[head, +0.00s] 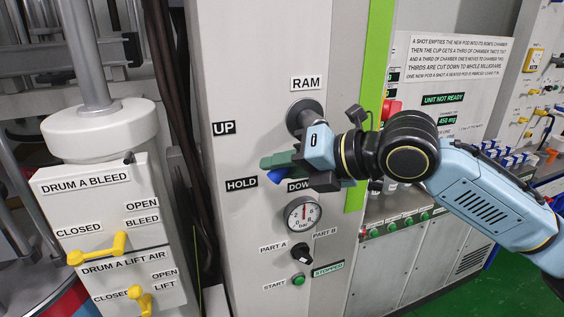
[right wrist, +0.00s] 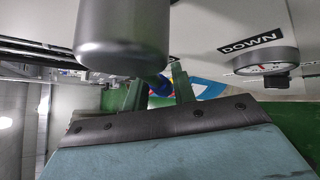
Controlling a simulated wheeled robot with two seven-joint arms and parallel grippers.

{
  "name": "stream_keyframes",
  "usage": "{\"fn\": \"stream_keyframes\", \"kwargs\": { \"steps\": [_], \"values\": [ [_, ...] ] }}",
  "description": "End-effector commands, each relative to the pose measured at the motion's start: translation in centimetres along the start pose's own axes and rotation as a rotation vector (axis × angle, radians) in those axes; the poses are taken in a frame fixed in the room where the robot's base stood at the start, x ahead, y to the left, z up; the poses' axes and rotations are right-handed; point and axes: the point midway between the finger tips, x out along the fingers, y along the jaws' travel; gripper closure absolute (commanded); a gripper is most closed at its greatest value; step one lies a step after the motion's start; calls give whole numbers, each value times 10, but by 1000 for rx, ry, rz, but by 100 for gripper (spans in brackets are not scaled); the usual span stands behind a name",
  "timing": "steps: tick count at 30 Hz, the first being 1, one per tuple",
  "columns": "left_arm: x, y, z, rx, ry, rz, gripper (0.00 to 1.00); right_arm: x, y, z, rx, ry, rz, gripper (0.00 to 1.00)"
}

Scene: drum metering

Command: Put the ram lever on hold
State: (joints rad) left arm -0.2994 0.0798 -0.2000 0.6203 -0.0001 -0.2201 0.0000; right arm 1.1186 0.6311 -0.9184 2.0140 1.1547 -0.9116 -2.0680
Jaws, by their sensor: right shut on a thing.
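The ram lever's dark round hub (head: 305,115) is on the grey column under the RAM label. Most of the lever's arm is hidden behind my right gripper. My right gripper (head: 273,166) is shut on the lever's blue end (head: 276,176), which shows between the HOLD label (head: 241,184) and the DOWN label (head: 296,186). In the right wrist view, the blue end (right wrist: 160,87) sits between the green fingers, beside a large dark cylinder (right wrist: 124,35). The UP label (head: 224,128) is higher left. My left gripper is not in view.
A pressure gauge (head: 303,214) is just below the gripper, with a black selector knob (head: 301,252) and a green start button (head: 298,280) lower down. Yellow drum valve handles (head: 98,249) are at the left. A bench with bottles and a sign are behind my right arm.

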Motion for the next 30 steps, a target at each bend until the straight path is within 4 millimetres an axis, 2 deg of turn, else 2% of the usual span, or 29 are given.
{"fn": "stream_keyframes", "kwargs": {
  "steps": [7,8,12,23,26,30],
  "values": [
    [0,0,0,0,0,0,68,0,0,0,-1,-1,1,100],
    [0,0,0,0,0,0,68,0,0,0,-1,-1,1,70],
    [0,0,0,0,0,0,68,0,0,0,-1,-1,1,52],
    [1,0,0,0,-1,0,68,-6,0,0,-1,-2,1,52],
    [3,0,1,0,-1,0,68,-19,-1,0,-2,-3,-1,52],
    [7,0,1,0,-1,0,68,-49,-2,0,-3,-6,-2,52]
  ]
}}
